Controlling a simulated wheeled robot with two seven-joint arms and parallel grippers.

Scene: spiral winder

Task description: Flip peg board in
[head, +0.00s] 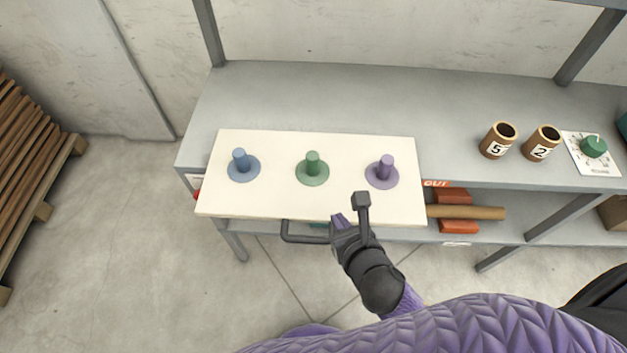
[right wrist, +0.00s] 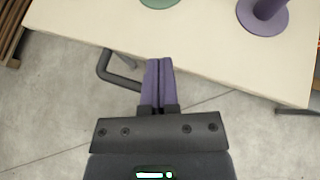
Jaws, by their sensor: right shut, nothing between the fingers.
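The peg board (head: 270,198) is a cream panel lying flat at the front of the grey bench. It carries a blue peg (head: 241,163), a green peg (head: 312,166) and a purple peg (head: 384,170), each upright on a round base. A dark bar handle (head: 300,238) sticks out from the board's front edge; it also shows in the right wrist view (right wrist: 104,68). My right gripper (head: 338,220) is at the front edge, beside the handle's right end. In the right wrist view its purple fingers (right wrist: 158,70) are together and empty. My left gripper is out of view.
Two brown cups marked 5 (head: 497,142) and 2 (head: 541,144) stand on the bench (head: 330,95) at right. A green knob (head: 593,146) sits on a white dial plate. The lower shelf holds red blocks and a brown roll (head: 480,212). Stacked wood (head: 30,165) is at far left.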

